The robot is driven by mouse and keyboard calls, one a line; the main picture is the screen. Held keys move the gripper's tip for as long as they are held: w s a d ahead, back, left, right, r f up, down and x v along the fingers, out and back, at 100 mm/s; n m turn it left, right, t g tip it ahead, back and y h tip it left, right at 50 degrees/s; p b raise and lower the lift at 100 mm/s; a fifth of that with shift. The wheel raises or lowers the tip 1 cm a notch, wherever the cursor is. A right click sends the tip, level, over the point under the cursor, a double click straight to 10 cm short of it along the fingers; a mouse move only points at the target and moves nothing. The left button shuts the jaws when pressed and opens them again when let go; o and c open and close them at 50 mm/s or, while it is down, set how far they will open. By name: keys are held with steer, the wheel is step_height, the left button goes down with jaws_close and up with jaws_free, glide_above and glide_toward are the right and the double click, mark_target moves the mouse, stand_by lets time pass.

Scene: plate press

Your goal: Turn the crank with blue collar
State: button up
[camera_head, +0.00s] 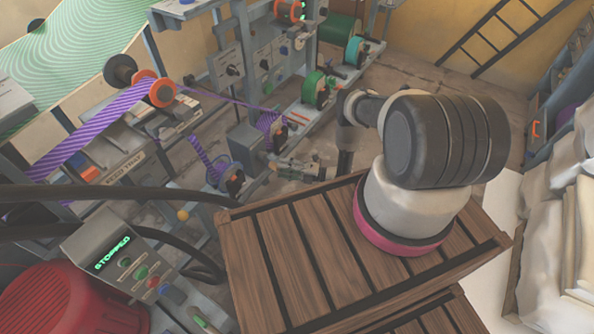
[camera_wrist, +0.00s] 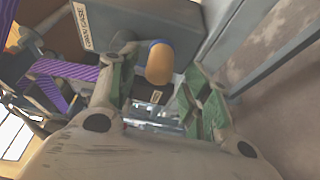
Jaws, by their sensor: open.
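My gripper (camera_head: 282,168) is open beside the machine, left of my arm's wrist. In the wrist view its two green-padded fingers (camera_wrist: 163,85) stand apart. A rounded orange-brown knob (camera_wrist: 158,62) with a grey-blue band shows in the gap between them, with space on both sides. It looks like a crank's handle; whether it touches a finger or how deep it sits I cannot tell. In the head view a dark hub with a bluish ring (camera_head: 232,180) shows left of my gripper. I cannot tell whether this is the crank with the blue collar.
A grey box (camera_wrist: 215,30) with a label stands behind the knob. Purple striped web (camera_head: 95,130) runs over rollers at the left. A panel reading STOPPED (camera_head: 112,252) and a red housing (camera_head: 65,300) are at the lower left. White sacks (camera_head: 560,220) lie at the right.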

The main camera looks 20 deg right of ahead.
steer(key=v, duration=0.8)
